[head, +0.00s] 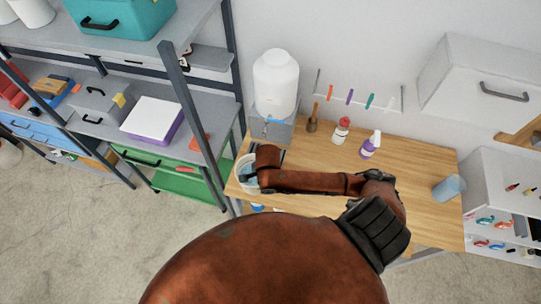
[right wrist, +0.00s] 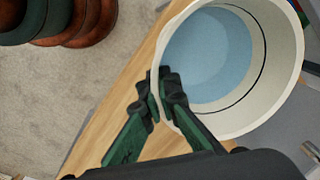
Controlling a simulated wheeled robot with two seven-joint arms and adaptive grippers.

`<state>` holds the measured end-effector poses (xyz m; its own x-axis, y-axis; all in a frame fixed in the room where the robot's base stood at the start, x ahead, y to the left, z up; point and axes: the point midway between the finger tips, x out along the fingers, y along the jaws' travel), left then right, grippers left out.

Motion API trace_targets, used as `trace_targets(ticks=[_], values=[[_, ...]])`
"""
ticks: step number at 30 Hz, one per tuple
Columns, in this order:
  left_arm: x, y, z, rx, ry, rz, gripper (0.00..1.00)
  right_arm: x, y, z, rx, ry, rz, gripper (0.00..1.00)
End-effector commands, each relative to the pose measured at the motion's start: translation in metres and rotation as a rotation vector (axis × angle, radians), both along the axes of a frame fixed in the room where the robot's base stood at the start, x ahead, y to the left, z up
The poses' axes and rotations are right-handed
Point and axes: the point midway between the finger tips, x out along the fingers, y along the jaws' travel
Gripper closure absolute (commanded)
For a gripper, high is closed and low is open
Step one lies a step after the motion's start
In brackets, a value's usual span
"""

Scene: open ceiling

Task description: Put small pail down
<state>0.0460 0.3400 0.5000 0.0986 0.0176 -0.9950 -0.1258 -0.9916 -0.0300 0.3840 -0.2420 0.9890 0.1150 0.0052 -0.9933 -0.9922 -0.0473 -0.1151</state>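The small pail (right wrist: 283,62) is white, round and open-topped, with pale blue water or a blue inner bottom showing in the right wrist view. In the head view the pail (head: 240,169) is at the left end of the wooden table (head: 305,160), partly hidden by my right arm. My right gripper (right wrist: 163,97) has its green and black fingers closed on the pail's near rim, one finger on each side of the wall. The pail looks about upright. I cannot tell whether its bottom touches the table. My left gripper is not in view.
A white water dispenser (head: 276,82) stands behind the pail. A red-capped bottle (head: 341,131) and a purple spray bottle (head: 369,146) stand at the table's back. A blue cup (head: 448,188) is at the right. Shelving (head: 188,110) stands close on the left. The table's middle is clear.

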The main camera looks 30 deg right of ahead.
Motion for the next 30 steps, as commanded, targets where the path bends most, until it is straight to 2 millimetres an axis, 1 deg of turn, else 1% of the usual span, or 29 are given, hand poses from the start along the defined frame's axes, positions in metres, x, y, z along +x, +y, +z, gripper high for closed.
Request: trace_targets(ticks=[1, 3, 15, 18, 22, 26, 30], values=[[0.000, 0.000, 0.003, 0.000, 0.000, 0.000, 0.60, 0.010, -0.012, 0.003, -0.006, -0.005, -0.003, 1.00], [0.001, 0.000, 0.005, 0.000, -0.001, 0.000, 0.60, 0.021, -0.025, 0.004, -0.006, -0.006, -0.003, 1.00], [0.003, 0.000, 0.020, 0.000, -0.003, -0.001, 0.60, 0.082, -0.094, 0.005, -0.005, -0.006, 0.000, 1.00], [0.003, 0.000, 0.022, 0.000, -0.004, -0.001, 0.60, 0.092, -0.106, 0.004, -0.003, -0.006, 0.002, 1.00], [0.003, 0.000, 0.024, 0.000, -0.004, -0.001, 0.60, 0.100, -0.115, 0.003, -0.001, -0.005, 0.003, 1.00], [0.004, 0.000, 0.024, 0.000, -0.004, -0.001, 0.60, 0.102, -0.118, 0.000, -0.001, -0.004, 0.005, 1.00], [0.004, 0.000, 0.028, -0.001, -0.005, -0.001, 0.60, 0.101, -0.118, -0.013, -0.002, -0.001, 0.005, 1.00]])
